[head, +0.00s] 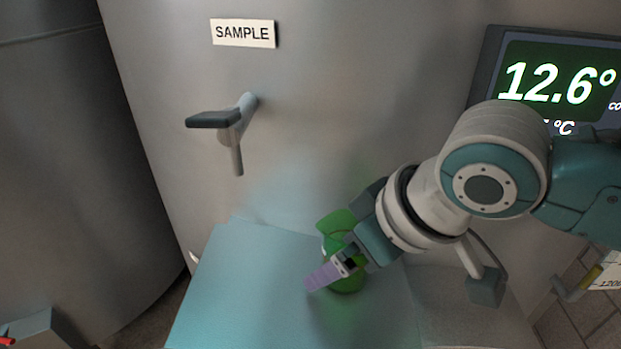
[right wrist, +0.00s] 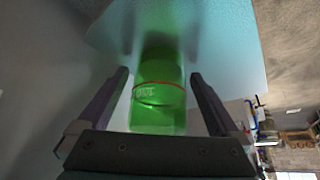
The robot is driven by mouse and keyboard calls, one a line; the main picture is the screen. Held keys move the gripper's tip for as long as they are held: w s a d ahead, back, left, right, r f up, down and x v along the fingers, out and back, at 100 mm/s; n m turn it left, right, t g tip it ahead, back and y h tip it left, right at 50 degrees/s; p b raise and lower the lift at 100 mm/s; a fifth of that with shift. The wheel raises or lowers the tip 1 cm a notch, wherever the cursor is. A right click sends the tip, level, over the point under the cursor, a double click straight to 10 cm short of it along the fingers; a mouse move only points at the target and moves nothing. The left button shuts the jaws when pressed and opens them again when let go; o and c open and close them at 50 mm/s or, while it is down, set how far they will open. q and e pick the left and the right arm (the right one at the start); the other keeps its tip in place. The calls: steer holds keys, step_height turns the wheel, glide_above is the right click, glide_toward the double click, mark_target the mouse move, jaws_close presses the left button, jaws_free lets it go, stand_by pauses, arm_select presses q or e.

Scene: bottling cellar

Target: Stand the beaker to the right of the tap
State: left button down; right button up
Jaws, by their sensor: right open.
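A green see-through beaker (head: 338,221) stands on the teal shelf (head: 235,290), below and to the right of the tap (head: 230,122). The tap, with a dark lever, sticks out of the steel tank under the SAMPLE label. My right gripper (head: 327,272) reaches in from the right and hides part of the beaker. In the right wrist view the beaker (right wrist: 158,95), with a red line round it, is between the two open fingers (right wrist: 160,76), with a gap showing on each side. My left gripper is not in view.
A display reading 12.6° (head: 555,80) hangs on the right behind my right arm. The left part of the shelf, below the tap, is bare. A dark grey box (head: 48,332) is at the bottom left, and another tank (head: 60,150) stands at the left.

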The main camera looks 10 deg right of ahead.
steer(key=v, duration=1.2)
steer(key=s+d+f+m+h, duration=0.1)
steer(key=s+d+f+m, duration=0.1)
steer(key=s, duration=0.5)
steer(key=s+d+f+m+g+h, duration=0.1)
steer(key=s+d+f, duration=0.1)
steer(key=s+f, duration=0.3)
steer(key=s, duration=0.3)
steer(key=shift+s+f+m+g+h+p, duration=0.15)
steer(key=shift+f+m+g+h+p, duration=0.15)
steer(key=shift+m+h+p, duration=0.1)
steer(key=shift+d, duration=0.1)
